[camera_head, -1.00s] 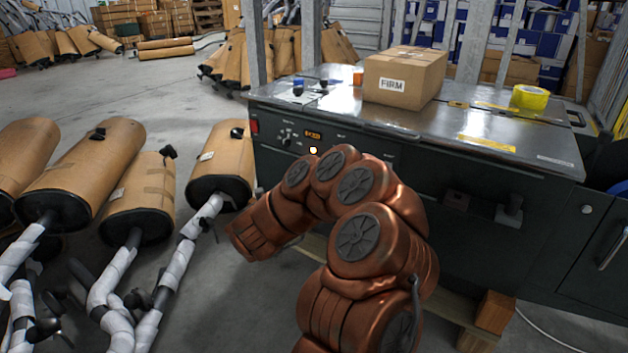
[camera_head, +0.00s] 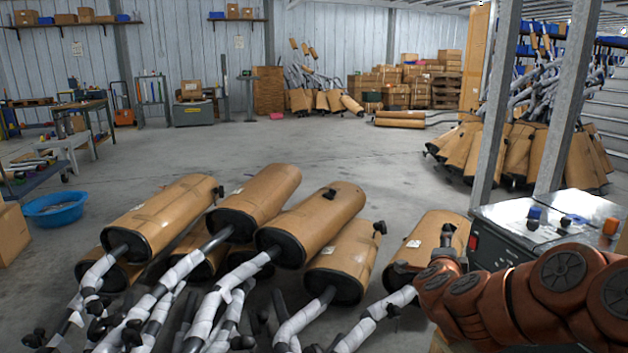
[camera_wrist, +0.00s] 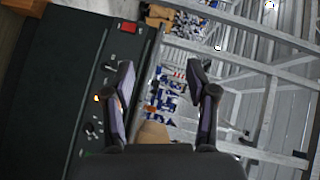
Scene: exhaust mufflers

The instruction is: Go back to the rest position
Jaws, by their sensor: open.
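My gripper (camera_wrist: 163,80) is open in the wrist view, its two dark fingers spread apart with nothing held between them. In the head view my copper-coloured arm is folded at the lower right, and a small dark part at its far end shows beside the rightmost muffler (camera_head: 432,238). I cannot tell from there whether it touches the muffler. The dark machine table (camera_head: 500,238) stands right behind the arm, partly hidden by it. In the wrist view the table front (camera_wrist: 60,100) with its red switch lies tilted to the left of my fingers.
Several cardboard-wrapped mufflers (camera_head: 315,222) with white-wrapped pipes lie on the floor ahead. A blue basin (camera_head: 55,209) is at the left. Metal posts (camera_head: 497,110) stand at the right, with more mufflers behind. The middle of the floor is clear towards the back wall.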

